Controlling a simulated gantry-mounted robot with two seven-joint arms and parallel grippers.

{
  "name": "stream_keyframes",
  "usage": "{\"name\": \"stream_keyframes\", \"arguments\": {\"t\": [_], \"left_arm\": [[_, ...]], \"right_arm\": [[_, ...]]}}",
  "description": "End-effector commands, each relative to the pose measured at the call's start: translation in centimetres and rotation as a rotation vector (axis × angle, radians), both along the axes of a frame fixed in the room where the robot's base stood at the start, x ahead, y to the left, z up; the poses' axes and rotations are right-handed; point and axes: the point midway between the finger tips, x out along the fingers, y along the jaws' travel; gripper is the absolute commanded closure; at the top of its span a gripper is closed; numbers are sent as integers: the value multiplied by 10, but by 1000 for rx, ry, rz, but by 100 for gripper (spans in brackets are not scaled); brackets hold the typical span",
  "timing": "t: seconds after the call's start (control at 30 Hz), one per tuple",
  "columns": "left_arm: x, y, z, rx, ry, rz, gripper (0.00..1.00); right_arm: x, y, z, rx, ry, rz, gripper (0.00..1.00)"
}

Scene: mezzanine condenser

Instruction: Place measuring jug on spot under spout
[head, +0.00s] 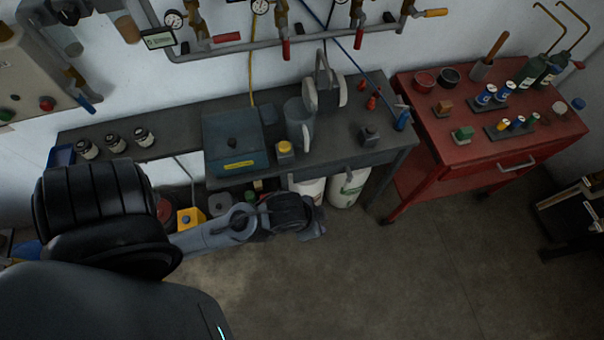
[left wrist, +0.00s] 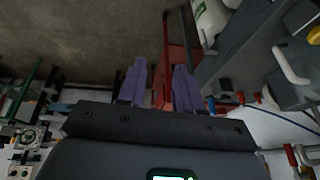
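The measuring jug (head: 298,122) is a grey, see-through jug with a pale handle, upright on the dark bench. Its handle also shows at the right of the left wrist view (left wrist: 290,66). My left gripper (head: 314,231) is in front of the bench, below and apart from the jug, over the floor. In the left wrist view its two purple fingers (left wrist: 160,88) stand apart with nothing between them. I cannot clearly pick out the spout or the spot under it. My right gripper is not in view.
A blue-grey box (head: 235,140) and a yellow-capped jar (head: 285,148) stand near the jug. A grey device with pale handles (head: 325,92) is behind it. Pipes with valves (head: 285,45) run along the wall. A red cart (head: 440,165) stands right. White containers (head: 347,187) are below the bench.

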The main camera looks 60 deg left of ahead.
Motion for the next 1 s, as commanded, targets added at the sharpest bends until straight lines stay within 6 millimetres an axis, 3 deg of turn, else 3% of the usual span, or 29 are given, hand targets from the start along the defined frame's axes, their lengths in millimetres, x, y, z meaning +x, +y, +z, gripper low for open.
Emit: {"name": "stream_keyframes", "arguments": {"t": [0.1,0.27,0.77,1.0], "left_arm": [[-23,12,-1,-24,65,88,66],[-33,17,-1,-31,92,122,66],[-31,17,-1,-41,87,145,66],[-10,2,-4,-113,-24,203,66]], "right_arm": [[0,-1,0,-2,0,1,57],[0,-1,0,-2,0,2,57],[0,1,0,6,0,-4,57],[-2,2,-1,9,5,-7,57]]}}
